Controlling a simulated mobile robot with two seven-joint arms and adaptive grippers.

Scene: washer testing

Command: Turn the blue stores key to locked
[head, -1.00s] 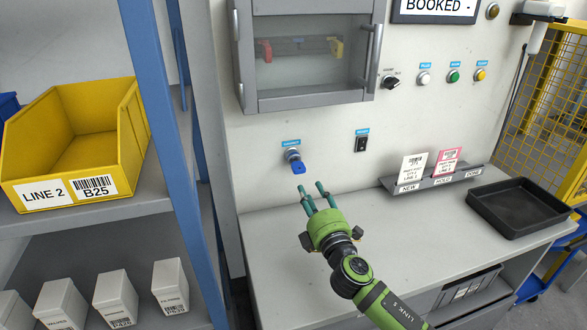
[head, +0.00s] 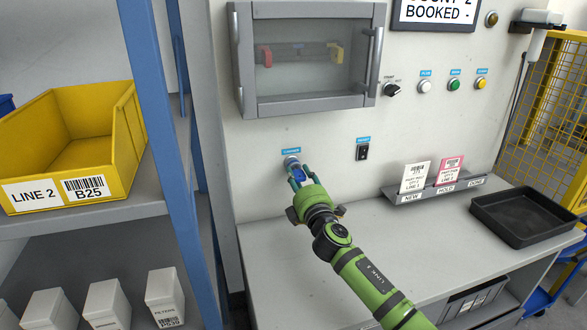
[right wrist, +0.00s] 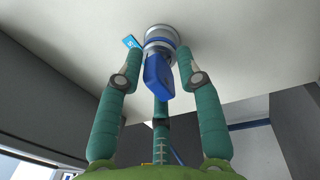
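The blue stores key (head: 298,172) sits in its round switch on the pale wall panel, under a small blue label (head: 291,151). In the right wrist view the blue key (right wrist: 157,76) hangs from a silver collar, between the fingers. My right gripper (head: 298,178) is at the key, its green fingers on either side of it. In the right wrist view the gripper (right wrist: 158,80) is open, with gaps between the side fingers and the key. A third finger shows behind the key; whether it touches cannot be told. My left gripper is not in view.
A glass-fronted cabinet (head: 305,60) is above the key. A black rocker switch (head: 362,153) is to its right. A card rack (head: 435,188) and black tray (head: 529,212) are on the right of the bench. A blue shelf post (head: 165,150) stands at left.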

